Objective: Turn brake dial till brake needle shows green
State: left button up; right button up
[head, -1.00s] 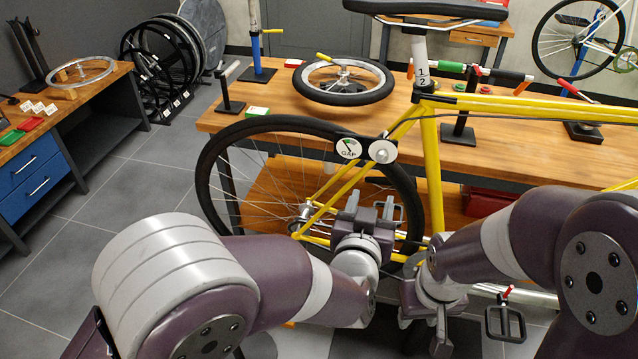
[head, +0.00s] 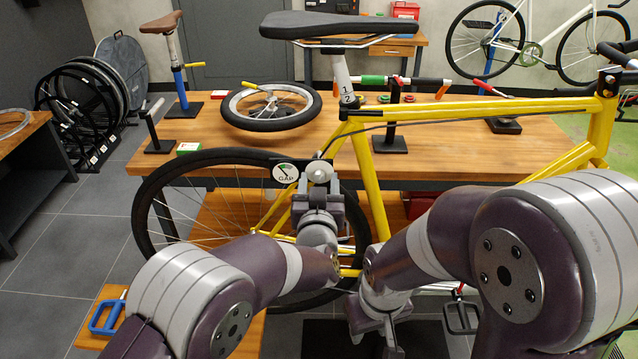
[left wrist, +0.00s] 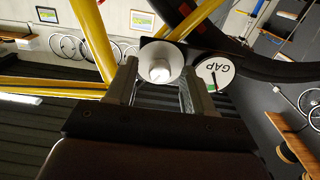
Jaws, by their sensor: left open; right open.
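The brake dial (head: 319,172) is a pale round disc with a knob, mounted on the yellow bicycle (head: 375,190) by the rear wheel. It also shows in the left wrist view (left wrist: 161,62), its knob between the fingertips. Next to it is the white brake gauge (head: 285,172) marked GAP, with a dark needle and a green patch; it also shows in the left wrist view (left wrist: 214,74). I cannot tell exactly where the needle sits against the green. My left gripper (head: 318,196) is open, just in front of the dial. My right gripper (head: 380,322) is open and empty, low to the right.
The wooden workbench (head: 460,155) stands behind the bicycle, carrying a loose wheel (head: 262,122) and stands. The bicycle's pedal (head: 461,317) is near my right gripper.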

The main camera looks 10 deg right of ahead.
pick_arm(q)
grip_shut()
jog(key=shift+f+n+b, duration=0.25)
jog(key=shift+n+b, duration=0.65)
jog(key=shift+b, duration=0.25)
jog(key=n+b, duration=1.2)
jog(key=b, duration=0.1)
jog(key=shift+n, duration=0.3)
jog(key=n+b, duration=0.4)
jog(key=n, duration=0.1)
jog(key=shift+r+n+b, duration=0.15)
jog(key=shift+n+b, duration=0.6)
jog(key=shift+n, duration=0.35)
jog(key=shift+r+n+b, duration=0.1)
jog(key=shift+n+b, duration=0.65)
jog(key=shift+n, duration=0.35)
